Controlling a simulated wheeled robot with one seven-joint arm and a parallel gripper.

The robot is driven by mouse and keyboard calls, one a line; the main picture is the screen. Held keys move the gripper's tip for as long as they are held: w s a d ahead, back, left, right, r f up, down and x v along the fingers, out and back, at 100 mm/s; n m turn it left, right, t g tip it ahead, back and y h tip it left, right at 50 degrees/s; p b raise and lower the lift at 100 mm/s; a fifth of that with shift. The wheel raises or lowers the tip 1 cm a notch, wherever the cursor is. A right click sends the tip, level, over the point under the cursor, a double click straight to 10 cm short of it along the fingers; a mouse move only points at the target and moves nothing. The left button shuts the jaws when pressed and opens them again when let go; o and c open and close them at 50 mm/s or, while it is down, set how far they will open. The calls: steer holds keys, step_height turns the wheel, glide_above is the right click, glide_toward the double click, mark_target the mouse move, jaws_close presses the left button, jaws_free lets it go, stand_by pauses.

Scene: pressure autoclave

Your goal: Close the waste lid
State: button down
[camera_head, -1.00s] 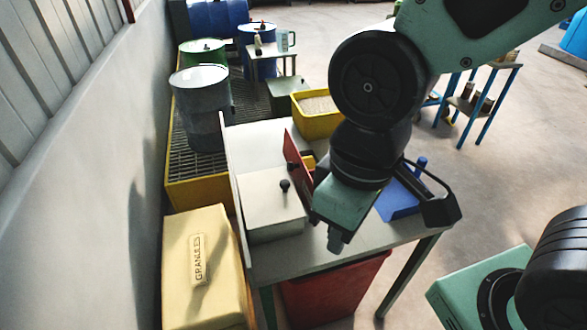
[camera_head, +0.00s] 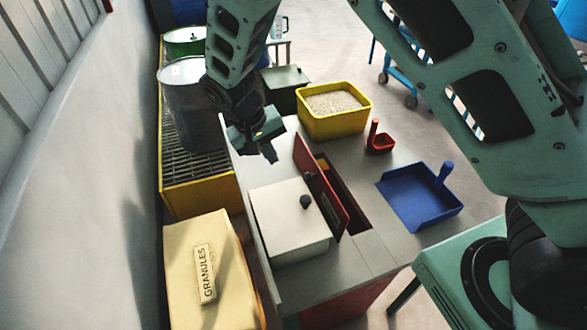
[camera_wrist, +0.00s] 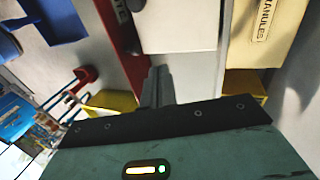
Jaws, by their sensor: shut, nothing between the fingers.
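The red waste lid (camera_head: 318,185) stands raised, roughly on edge, between a white box and a dark opening (camera_head: 350,200) in the grey table. In the wrist view, the lid (camera_wrist: 125,45) shows part of its pale lettering. My gripper (camera_head: 270,153) is over the far left part of the table, beyond the white box and left of the lid's far end. It is apart from the lid. Its fingers (camera_wrist: 158,85) are together and empty. The part of the red bin under the table (camera_head: 345,305) that shows is at the front.
The white box (camera_head: 285,225) with a black knob stands left of the lid. A yellow tub of granules (camera_head: 318,125), a red scoop (camera_head: 380,143) and a blue dustpan (camera_head: 415,200) are on the table. A cream granules bin (camera_head: 190,245) stands by the left wall.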

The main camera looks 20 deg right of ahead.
steer(key=p+x, duration=0.3)
steer(key=x, duration=0.6)
steer(key=shift+s+d+f, duration=0.1)
steer(key=shift+s+d, duration=0.05)
steer(key=d+p, duration=0.1)
steer(key=d, duration=0.1)
steer(key=shift+d, duration=0.25)
steer(key=shift+d+f+p, duration=0.35)
steer(key=shift+d+p, duration=0.1)
steer(key=shift+d, duration=0.25)
steer(key=shift+d, duration=0.1)
